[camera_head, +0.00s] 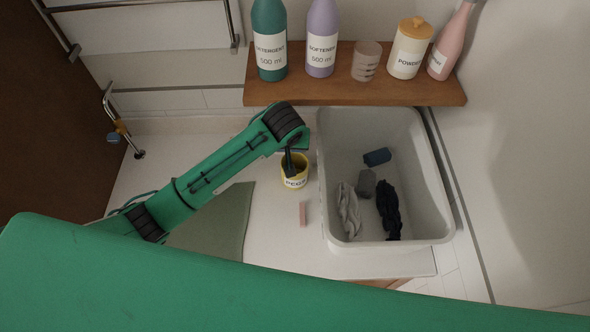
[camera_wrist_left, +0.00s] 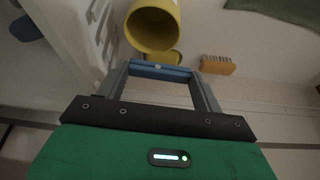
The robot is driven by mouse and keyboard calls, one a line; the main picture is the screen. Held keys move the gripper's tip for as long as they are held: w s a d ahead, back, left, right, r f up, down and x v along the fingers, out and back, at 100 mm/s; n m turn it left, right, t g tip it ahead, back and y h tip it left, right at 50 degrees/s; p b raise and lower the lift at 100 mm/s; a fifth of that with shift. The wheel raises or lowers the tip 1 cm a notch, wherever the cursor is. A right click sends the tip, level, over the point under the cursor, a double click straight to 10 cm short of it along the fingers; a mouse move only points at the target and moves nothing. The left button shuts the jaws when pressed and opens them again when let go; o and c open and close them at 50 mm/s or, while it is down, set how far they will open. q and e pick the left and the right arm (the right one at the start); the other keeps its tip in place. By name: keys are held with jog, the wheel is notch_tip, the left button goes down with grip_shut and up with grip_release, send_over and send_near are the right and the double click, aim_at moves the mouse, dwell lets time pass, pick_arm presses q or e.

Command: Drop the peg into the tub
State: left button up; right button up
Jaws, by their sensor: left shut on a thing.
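A blue peg (camera_wrist_left: 158,71) lies across between the fingertips of my left gripper (camera_wrist_left: 160,74), which is shut on it. In the head view my left gripper (camera_head: 291,165) points down at a yellow pot (camera_head: 294,180) labelled as pegs, and the peg cannot be made out there. The yellow pot also shows in the wrist view (camera_wrist_left: 152,27), just beyond the fingers. The pale grey tub (camera_head: 328,180) stands right of the pot and gripper. My right gripper is not in view.
Dark and grey cloths (camera_head: 389,210) and small blue and grey items lie in the tub. A small brush (camera_head: 303,213) lies between tub and green mat (camera_head: 220,225). A wooden shelf (camera_head: 330,92) with bottles, a cup and a powder jar is behind.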

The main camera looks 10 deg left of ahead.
pick_arm(q)
jog(key=shift+f, duration=2.75)
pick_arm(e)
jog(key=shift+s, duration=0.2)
pick_arm(q)
jog(key=o, duration=1)
jog(key=shift+s+r, duration=0.1)
jog(key=shift+r, duration=0.05)
jog(key=b+v, duration=0.4)
jog(key=v, duration=0.9)
jog(key=shift+r, duration=0.3)
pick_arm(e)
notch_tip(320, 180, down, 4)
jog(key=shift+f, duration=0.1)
